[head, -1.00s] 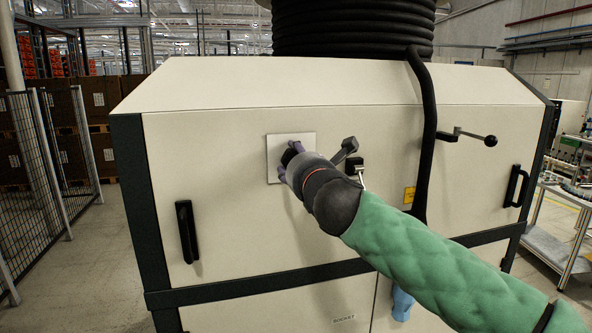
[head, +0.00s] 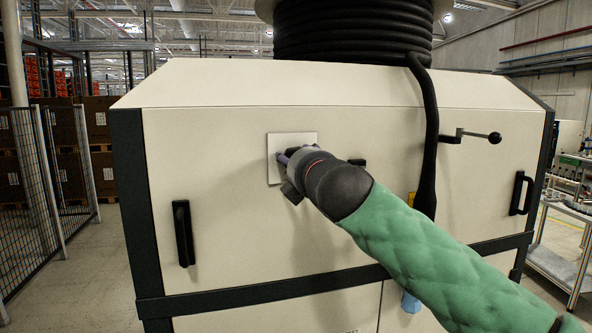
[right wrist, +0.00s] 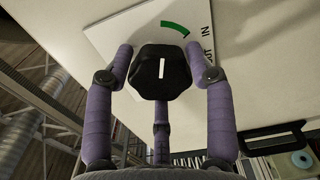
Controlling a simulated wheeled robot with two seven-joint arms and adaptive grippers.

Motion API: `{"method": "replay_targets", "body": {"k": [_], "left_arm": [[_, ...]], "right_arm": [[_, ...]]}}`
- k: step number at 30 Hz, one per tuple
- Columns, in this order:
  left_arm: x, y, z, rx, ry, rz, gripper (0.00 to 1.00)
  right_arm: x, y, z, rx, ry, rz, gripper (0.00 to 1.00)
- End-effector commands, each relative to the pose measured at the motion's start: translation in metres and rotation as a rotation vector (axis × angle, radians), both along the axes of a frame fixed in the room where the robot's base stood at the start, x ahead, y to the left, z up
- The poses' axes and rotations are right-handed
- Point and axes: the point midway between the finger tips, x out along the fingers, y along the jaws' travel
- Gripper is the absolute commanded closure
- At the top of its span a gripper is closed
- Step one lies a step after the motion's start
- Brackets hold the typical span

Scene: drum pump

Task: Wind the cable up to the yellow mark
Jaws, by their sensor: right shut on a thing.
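The black cable is wound on a drum (head: 352,30) on top of a cream cabinet. A loose length of cable (head: 428,130) hangs down the cabinet front and passes behind my right arm. A yellow patch (head: 411,199) beside it is mostly hidden by my arm. My right gripper (head: 284,160) is at a white plate (head: 306,140) on the cabinet front. In the right wrist view its purple fingers are closed around a black knob (right wrist: 161,72) with a white line. The plate there carries a green arc (right wrist: 175,28) and the letters IN. My left gripper is not in view.
A crank handle (head: 470,136) sticks out at right of the cable. Black door handles stand at left (head: 184,233) and right (head: 521,193). A blue object (head: 411,302) shows below my right arm. A mesh fence (head: 25,200) stands at left.

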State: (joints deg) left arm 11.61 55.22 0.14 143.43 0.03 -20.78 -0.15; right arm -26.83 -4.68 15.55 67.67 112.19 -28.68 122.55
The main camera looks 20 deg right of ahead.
Motion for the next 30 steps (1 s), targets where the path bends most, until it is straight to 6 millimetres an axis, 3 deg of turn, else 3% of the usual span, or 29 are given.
{"method": "replay_targets", "body": {"k": [12,30], "left_arm": [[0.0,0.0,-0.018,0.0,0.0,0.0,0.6],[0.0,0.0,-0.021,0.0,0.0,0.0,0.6]], "right_arm": [[-0.003,-0.006,0.005,0.263,-0.01,-0.007,0.78],[-0.002,-0.006,0.005,0.332,-0.007,-0.009,0.78]]}}
